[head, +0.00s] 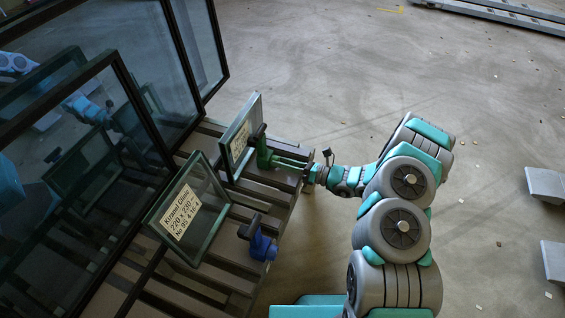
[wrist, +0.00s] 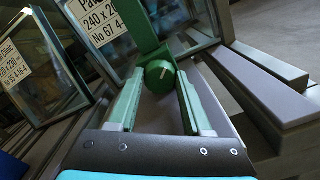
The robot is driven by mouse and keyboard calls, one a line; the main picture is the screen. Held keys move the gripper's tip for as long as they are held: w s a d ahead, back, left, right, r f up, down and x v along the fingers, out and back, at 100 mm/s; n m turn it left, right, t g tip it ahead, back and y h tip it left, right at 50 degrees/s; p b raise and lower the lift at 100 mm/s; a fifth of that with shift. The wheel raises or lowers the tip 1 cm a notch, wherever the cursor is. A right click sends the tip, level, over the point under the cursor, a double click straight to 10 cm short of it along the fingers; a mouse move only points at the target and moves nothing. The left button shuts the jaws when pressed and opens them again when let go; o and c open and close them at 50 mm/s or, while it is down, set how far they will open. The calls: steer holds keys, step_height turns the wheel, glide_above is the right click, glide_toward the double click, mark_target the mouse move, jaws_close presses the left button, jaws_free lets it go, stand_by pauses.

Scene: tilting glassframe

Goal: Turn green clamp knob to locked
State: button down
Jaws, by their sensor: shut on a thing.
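The green clamp (head: 263,151) stands at the lower edge of the farther small glass pane (head: 238,138). Its upright part (wrist: 138,22) rises in front of the pane in the wrist view. Its round green knob (wrist: 159,73) faces the wrist camera and carries a pale line that runs diagonally. My gripper (head: 281,162) reaches in from the right. In the wrist view its two green fingers (wrist: 161,82) lie on either side of the knob and are shut on it. The knob's sides are partly hidden by the fingertips.
A blue clamp (head: 261,244) stands by the nearer labelled pane (head: 190,212). Both panes rest on a slatted rack (head: 208,272), with tall dark-framed glass (head: 130,120) behind. Grey slats (wrist: 262,95) run close to my gripper's right. The floor at the right is mostly clear.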

steer(key=shift+c, duration=1.7)
jaws_free()
steer(key=shift+d, duration=0.1)
steer(key=v, duration=0.7)
steer(key=shift+s+d, duration=0.15)
steer(key=shift+d, duration=0.1)
